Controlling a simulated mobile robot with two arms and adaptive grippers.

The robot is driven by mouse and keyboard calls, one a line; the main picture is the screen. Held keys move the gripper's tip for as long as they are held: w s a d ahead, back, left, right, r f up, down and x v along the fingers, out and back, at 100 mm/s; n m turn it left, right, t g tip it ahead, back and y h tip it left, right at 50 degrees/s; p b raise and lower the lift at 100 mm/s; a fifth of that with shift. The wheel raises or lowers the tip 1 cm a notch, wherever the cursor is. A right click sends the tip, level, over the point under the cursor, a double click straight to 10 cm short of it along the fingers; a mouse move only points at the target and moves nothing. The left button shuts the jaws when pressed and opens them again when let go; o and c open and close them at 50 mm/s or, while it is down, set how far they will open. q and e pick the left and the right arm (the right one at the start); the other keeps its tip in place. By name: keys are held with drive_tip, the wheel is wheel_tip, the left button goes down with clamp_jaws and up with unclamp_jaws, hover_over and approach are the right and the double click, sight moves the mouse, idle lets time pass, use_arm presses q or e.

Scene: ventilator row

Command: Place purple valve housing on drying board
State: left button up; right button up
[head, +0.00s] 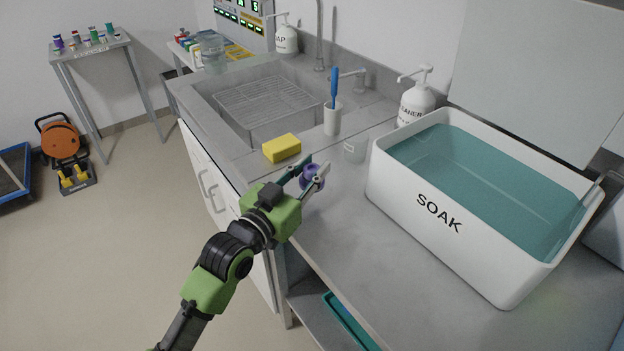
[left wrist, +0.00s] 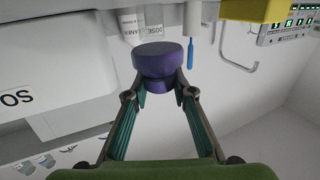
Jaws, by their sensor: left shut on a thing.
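The purple valve housing (head: 313,177) is a short, round, stepped piece. My left gripper (head: 308,174) is shut on it, over the front part of the steel counter. In the left wrist view the purple valve housing (left wrist: 158,60) sits between the two fingertips (left wrist: 158,88), its wide end pointing away from my palm. I cannot tell how far above the counter it is. I cannot make out the drying board for sure in either view. My right gripper is not in view.
A yellow sponge (head: 282,148), a clear cup (head: 355,150) and a white brush holder (head: 332,119) stand close by. The white SOAK tub (head: 440,212) fills the right. A sink (head: 265,105) lies behind. A small stand (head: 92,47) with coloured parts is far left.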

use_arm(q)
drive_tip(key=f, duration=0.1)
drive_tip(key=w+f+p, duration=0.1)
drive_tip(key=f, duration=0.1)
drive_tip(key=shift+f, duration=0.4)
drive_tip(key=shift+f, duration=0.35)
drive_tip(key=o, duration=1)
drive_tip(key=shift+r, duration=0.1)
drive_tip(key=shift+o, duration=0.2)
